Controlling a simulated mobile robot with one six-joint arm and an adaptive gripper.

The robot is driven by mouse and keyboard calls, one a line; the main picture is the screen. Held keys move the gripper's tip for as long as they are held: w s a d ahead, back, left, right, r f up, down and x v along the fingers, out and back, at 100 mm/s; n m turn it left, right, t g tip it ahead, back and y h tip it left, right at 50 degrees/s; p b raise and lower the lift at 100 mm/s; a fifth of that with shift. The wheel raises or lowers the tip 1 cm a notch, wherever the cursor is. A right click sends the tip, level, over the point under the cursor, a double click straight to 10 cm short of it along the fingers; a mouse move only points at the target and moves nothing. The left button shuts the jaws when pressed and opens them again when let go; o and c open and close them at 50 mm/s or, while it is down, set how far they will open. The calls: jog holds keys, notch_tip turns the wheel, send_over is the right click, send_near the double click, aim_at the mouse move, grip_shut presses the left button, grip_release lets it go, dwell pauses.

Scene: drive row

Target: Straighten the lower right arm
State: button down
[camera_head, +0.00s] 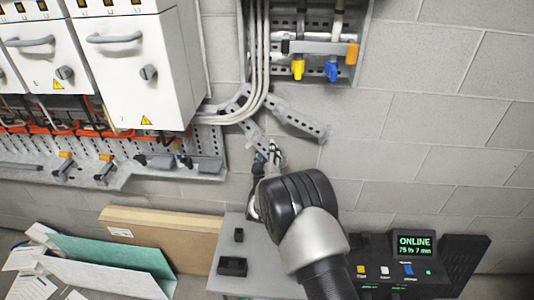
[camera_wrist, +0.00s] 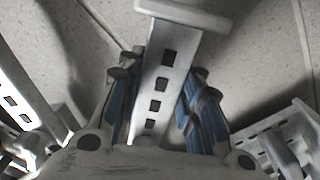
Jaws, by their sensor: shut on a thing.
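A grey perforated metal arm (camera_head: 254,131) slants down to the right below the cable bundle in the head view. My gripper (camera_head: 273,157) is at its lower end and hides part of it. In the wrist view the perforated arm (camera_wrist: 160,85) runs between the blue-padded fingers of my gripper (camera_wrist: 163,82), which is closed about it. A flat plate (camera_wrist: 185,14) caps its end beyond the fingertips. A second perforated arm (camera_head: 296,120) slants down to the right beside it, ending in a plate.
White cabinets (camera_head: 125,65) with handles hang at upper left, above a perforated tray (camera_head: 130,165). Grey cables (camera_head: 262,60) curve down close to the arms. A grey table (camera_head: 258,262) and a console (camera_head: 415,245) stand below. Bare block wall lies right.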

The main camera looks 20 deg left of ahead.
jog(key=c, duration=1.1)
grip_release()
jog(key=shift+s, duration=0.1)
jog(key=v, duration=1.2)
